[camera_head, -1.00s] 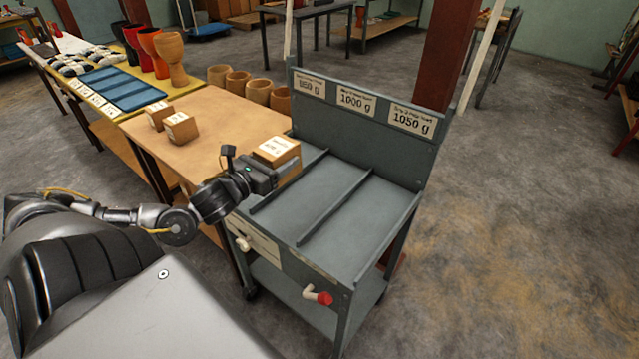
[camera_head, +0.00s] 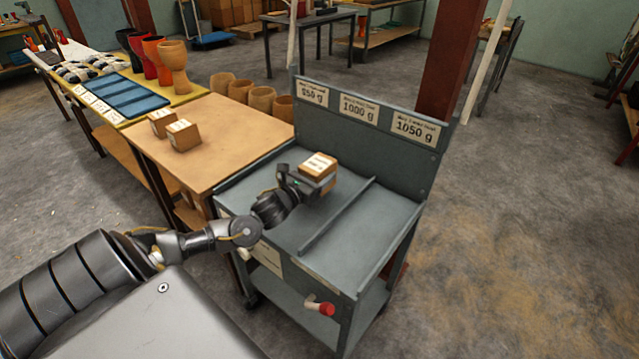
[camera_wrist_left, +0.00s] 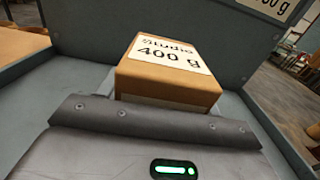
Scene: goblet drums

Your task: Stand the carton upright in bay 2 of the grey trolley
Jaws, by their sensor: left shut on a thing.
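The carton is a small brown box with a white label (camera_head: 319,166). It also shows in the left wrist view (camera_wrist_left: 165,72), where the label reads "Studio 400 g". My left gripper (camera_head: 308,181) is shut on it, label side up. The grey trolley (camera_head: 380,225) has a back panel with signs "950 g", "1000 g" and "1050 g". The carton is over the trolley top, left of the right divider (camera_head: 338,218), roughly in line with the middle sign. My arm and the carton hide most of the left divider. I cannot tell whether the carton touches the tray.
A wooden table (camera_head: 225,130) adjoins the trolley on the left, with two more cartons (camera_head: 184,135) on it. Several brown pots (camera_head: 262,98) stand behind it. The trolley's right bay (camera_head: 385,228) is clear.

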